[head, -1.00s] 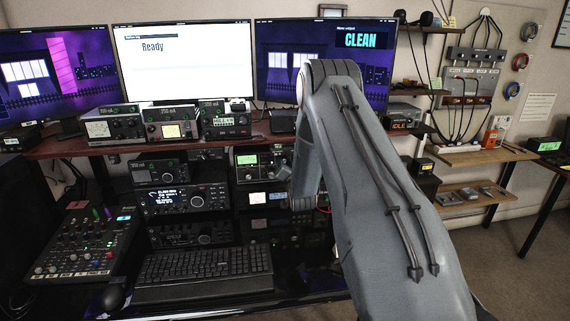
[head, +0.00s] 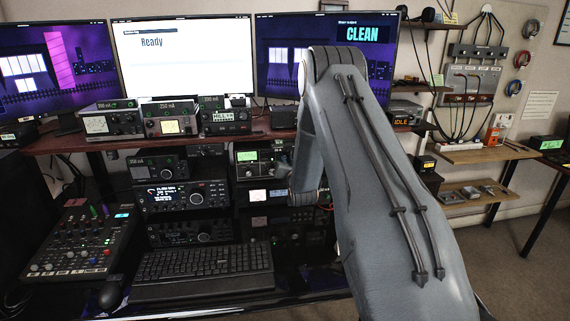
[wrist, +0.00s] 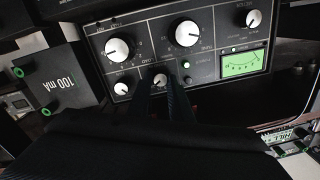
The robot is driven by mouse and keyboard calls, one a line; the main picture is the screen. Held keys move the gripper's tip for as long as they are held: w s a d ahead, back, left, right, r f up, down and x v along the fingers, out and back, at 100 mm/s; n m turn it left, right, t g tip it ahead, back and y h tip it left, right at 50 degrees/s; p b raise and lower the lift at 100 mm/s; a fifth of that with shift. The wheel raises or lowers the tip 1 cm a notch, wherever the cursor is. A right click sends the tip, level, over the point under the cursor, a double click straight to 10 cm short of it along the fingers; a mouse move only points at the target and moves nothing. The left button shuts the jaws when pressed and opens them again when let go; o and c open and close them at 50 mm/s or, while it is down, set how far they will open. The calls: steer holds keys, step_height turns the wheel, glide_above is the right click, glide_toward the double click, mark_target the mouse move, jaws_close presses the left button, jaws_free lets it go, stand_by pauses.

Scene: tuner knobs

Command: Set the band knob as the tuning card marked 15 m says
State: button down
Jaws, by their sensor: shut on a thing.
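In the wrist view, a dark tuner panel (wrist: 220,62) has several white-capped knobs and a green-lit meter (wrist: 245,63). My gripper (wrist: 161,86) has its two dark fingers close together around a small white-capped knob (wrist: 160,79) in the lower row. The fingers are shut on this knob and hide much of its sides. In the head view the tuner (head: 250,157) is partly hidden behind my arm. I cannot make out a card marked 15 m.
Larger knobs (wrist: 119,48) (wrist: 187,33) and a small knob (wrist: 121,88) sit close around the fingers. In the head view, stacked radios (head: 184,196) and a keyboard (head: 203,266) are near.

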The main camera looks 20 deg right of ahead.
steer(key=shift+a+n+h+b, duration=0.1)
steer(key=shift+n+h+b, duration=0.2)
steer(key=shift+n+b, duration=3.15)
steer(key=shift+n+p, duration=0.6)
steer(key=shift+n, duration=0.25)
steer(key=c, duration=1.6)
jaws_free()
steer(key=shift+b+v, duration=0.85)
steer(key=shift+v, duration=3.05)
steer(key=shift+r, duration=0.2)
